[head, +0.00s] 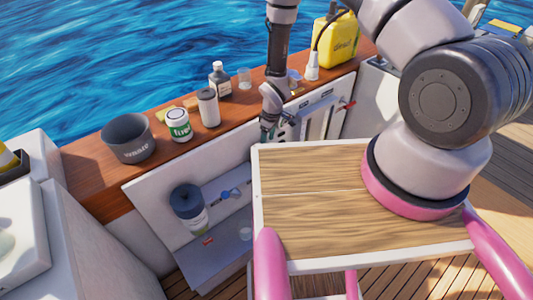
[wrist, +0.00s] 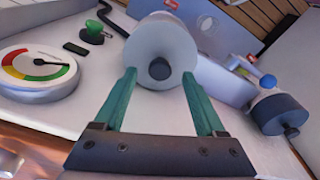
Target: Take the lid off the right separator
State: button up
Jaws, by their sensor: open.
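In the wrist view my gripper (wrist: 159,73) is open, its two teal fingers spread. Between and just beyond the fingertips is a pale grey round lid (wrist: 160,42) with a dark knob (wrist: 159,69); this appears to be the right separator's top. The fingers look apart from the knob, and nothing is held. Another separator, with a dark lid (wrist: 279,115) and knob, lies at the right of the wrist view. In the head view a dark-lidded separator (head: 188,201) is on the hatch's left part. My gripper (head: 266,133) is small there, near the hatch's far end, and hides what it faces.
A round gauge (wrist: 38,70) and a green knob (wrist: 93,32) are left of the fingers. In the head view, a dark pot (head: 127,140), a white jar (head: 177,125) and a yellow canister (head: 337,40) stand on the wooden ledge. A wood-topped table (head: 310,165) is in front.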

notch_tip(320, 180, down, 2)
jog(key=shift+a+f, duration=0.1)
grip_shut()
dwell(1.5)
